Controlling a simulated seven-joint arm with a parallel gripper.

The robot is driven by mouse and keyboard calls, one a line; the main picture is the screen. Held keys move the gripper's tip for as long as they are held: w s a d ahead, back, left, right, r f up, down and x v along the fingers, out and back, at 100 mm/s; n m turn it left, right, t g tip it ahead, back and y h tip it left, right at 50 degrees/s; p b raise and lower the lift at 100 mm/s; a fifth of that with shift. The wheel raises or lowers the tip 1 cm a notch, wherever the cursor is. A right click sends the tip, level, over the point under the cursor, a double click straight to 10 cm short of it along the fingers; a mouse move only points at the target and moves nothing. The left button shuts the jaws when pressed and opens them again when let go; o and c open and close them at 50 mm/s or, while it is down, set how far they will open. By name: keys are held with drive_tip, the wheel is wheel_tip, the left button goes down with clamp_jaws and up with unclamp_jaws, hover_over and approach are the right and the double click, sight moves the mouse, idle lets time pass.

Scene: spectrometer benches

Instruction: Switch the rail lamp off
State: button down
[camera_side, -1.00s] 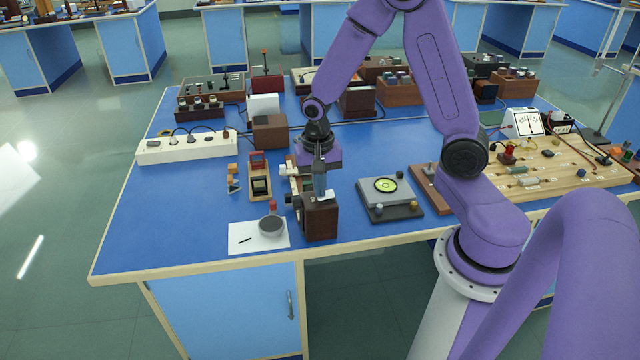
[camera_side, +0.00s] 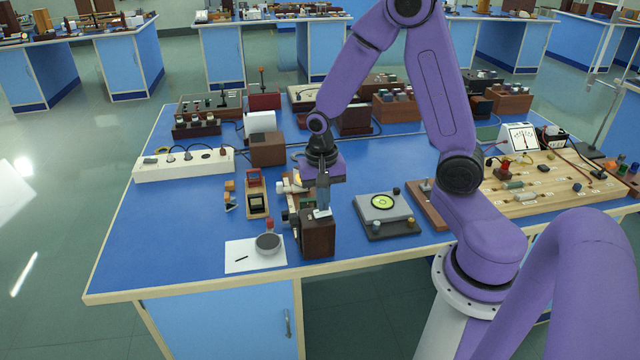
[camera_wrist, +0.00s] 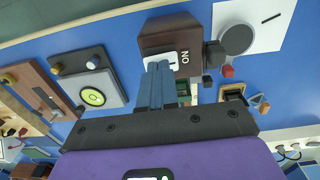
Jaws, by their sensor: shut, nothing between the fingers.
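The rail lamp's brown switch box (camera_side: 318,238) stands near the front edge of the blue bench. It carries a white rocker switch (camera_wrist: 161,62), beside an ON label in the wrist view. My gripper (camera_side: 322,210) points down at the top of the box. In the wrist view its shut fingers (camera_wrist: 160,68) overlap the white rocker's near edge; I cannot tell if they touch it. The fingers hide part of the rocker. Behind the box, a small yellowish spot (camera_side: 297,178) shows by the rail parts next to my gripper; I cannot tell for sure whether it is the lamp's light.
White paper with a round grey dish (camera_side: 268,243) lies left of the box. A grey device with a yellow-green dial (camera_side: 384,205) stands to the right. A wooden stand (camera_side: 256,200) and a white power strip (camera_side: 185,165) are to the left.

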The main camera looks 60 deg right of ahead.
sight(315, 214)
wheel_tip(315, 214, up, 14)
drive_tip(key=w+a, duration=0.1)
drive_tip(key=shift+w+a+f, duration=0.15)
drive_tip(key=shift+a+f, duration=0.05)
idle(0.4)
